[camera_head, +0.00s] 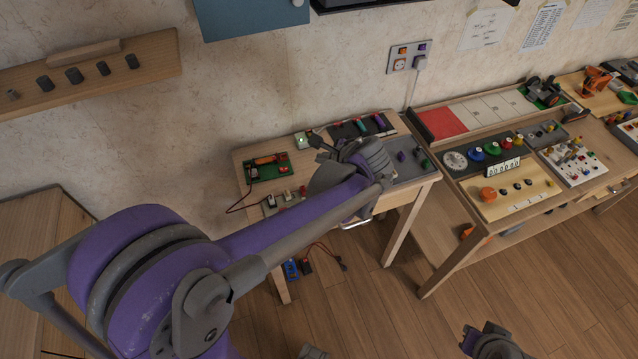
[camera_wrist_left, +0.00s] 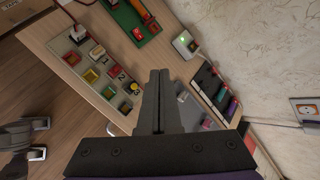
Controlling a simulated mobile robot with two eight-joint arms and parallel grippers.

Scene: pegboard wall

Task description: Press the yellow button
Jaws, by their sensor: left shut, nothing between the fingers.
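In the left wrist view a small round yellow button (camera_wrist_left: 134,86) sits at the near right end of a grey panel (camera_wrist_left: 84,55) that also carries several square coloured buttons. My left gripper (camera_wrist_left: 159,72) is shut and empty, its fingertips just right of the yellow button in the picture. I cannot tell the height of the tips above the table. In the head view my left gripper (camera_head: 316,140) is over the small wooden table, and my left arm covers part of the button panel (camera_head: 270,205); the yellow button is not visible there. A dark grey part, possibly my right gripper, shows at the bottom right.
A green board (camera_head: 268,167) and a white box with a green light (camera_head: 303,140) stand at the table's back. A dark tray with coloured pieces (camera_head: 360,127) lies at the back right.

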